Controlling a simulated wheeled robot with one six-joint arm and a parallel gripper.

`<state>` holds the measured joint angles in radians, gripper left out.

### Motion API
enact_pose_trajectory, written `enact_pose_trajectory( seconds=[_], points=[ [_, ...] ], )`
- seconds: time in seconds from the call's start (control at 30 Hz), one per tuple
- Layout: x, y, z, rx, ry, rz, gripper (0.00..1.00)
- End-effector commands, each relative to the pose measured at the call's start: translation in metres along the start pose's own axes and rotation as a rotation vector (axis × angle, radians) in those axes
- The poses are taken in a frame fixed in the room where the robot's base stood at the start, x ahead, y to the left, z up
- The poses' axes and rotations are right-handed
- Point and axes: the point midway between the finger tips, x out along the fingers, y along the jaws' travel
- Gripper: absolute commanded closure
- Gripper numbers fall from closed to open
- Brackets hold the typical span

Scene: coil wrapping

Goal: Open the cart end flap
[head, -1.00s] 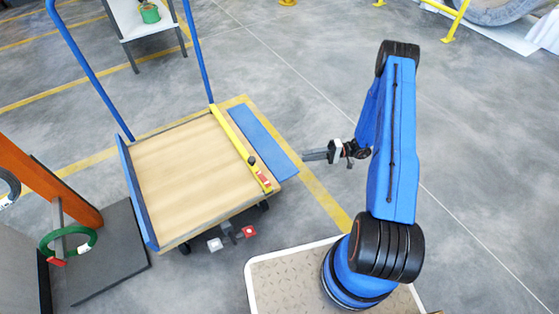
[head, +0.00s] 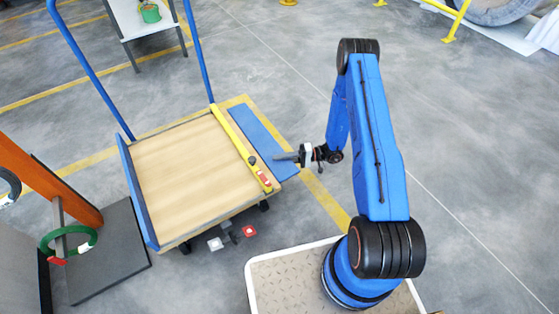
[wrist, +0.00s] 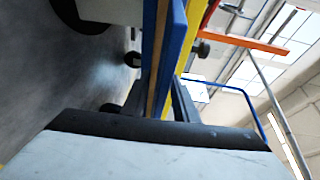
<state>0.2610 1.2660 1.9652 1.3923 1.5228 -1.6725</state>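The cart's wooden deck (head: 185,165) carries a blue end flap (head: 252,140) along its right side, lying about level and sticking outward. A yellow bar (head: 235,142) with a black knob (head: 252,160) and a red-marked piece (head: 264,178) runs between deck and flap. My gripper (head: 280,157) is at the flap's outer edge, pointing left at the cart. In the wrist view the blue flap (wrist: 172,50) shows edge-on between my two dark fingers (wrist: 158,98). The fingers stand apart; contact with the flap cannot be made out.
A blue panel (head: 137,195) stands on the cart's left side, and a blue handle (head: 90,70) rises at the back. An orange post (head: 45,180) with a green ring (head: 68,243) stands at left.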

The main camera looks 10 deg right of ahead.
Motion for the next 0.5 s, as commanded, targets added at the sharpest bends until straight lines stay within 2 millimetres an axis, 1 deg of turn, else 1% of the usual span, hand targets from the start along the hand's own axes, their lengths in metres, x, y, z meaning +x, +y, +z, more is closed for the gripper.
enact_pose_trajectory(
  seconds=[0.27, 0.3, 0.37, 0.4, 0.5],
  points=[
    [0.001, 0.0, 0.0, 0.0, 0.0, 0.0, 0.73],
    [0.0009, 0.0, 0.0, 0.0, 0.0, 0.0, 0.83],
    [0.0009, 0.0, 0.0, 0.0, 0.0, 0.0, 0.97],
    [0.0009, 0.0001, 0.0, 0.0, 0.0, 0.0, 1.0],
    [0.0009, 0.0001, 0.0, 0.0, 0.0, 0.0, 1.0]
  ],
)
